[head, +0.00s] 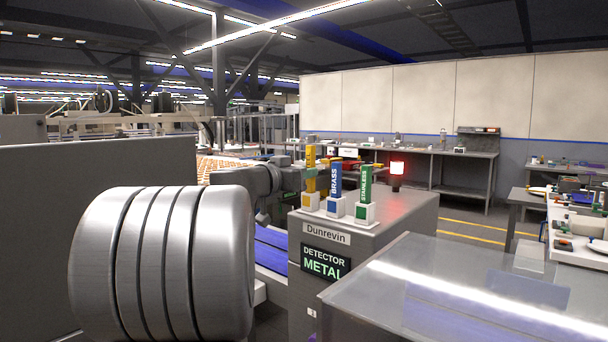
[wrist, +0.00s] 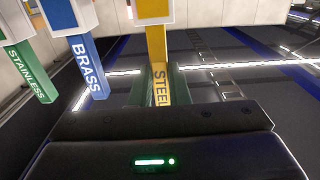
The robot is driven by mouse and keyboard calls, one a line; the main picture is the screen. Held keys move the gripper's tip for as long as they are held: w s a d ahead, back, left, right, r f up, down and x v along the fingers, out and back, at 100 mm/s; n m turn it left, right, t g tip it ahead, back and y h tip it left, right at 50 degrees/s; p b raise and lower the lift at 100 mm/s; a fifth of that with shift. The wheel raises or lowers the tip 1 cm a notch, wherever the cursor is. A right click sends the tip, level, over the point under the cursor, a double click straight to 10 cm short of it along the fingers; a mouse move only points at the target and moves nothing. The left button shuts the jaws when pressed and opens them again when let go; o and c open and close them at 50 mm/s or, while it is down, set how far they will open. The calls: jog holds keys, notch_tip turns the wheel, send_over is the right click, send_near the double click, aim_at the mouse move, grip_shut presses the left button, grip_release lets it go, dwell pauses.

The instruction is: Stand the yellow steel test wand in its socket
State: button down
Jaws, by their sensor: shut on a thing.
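The yellow steel wand (head: 311,156) is upright over the leftmost white socket block (head: 311,203) on the metal detector. My gripper (head: 307,178), coming from the left, is shut on it. In the wrist view, the wand (wrist: 157,50), marked STEEL, runs between my green finger pads (wrist: 157,88). Its lower end meets the socket block with the yellow label (wrist: 153,9). How deep it sits inside is hidden. In the head view its top stands higher than the other wands' tops.
The blue brass wand (head: 335,178) and green stainless wand (head: 364,184) stand in their own blocks close to the right. A red lit beacon (head: 397,169) is behind them. A steel table (head: 440,290) is at the front right; a blue conveyor belt (head: 271,256) runs left of the detector.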

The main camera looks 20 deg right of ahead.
jog(key=shift+f+b, duration=1.7)
jog(key=shift+b, duration=0.5)
jog(key=c, duration=1.3)
grip_release()
jog(key=b+v, duration=0.1)
jog(key=v, duration=1.3)
jog(key=shift+w+d, duration=0.1)
jog(key=p+x, duration=0.1)
jog(key=x, duration=1.2)
jog(key=shift+d+r, duration=0.1)
jog(key=shift+d, duration=0.15)
jog(key=shift+w+d, duration=0.15)
jog(key=shift+d, duration=0.05)
jog(key=shift+a+r+p, duration=0.1)
jog(key=shift+r+p, duration=0.1)
jog(key=shift+p, duration=0.1)
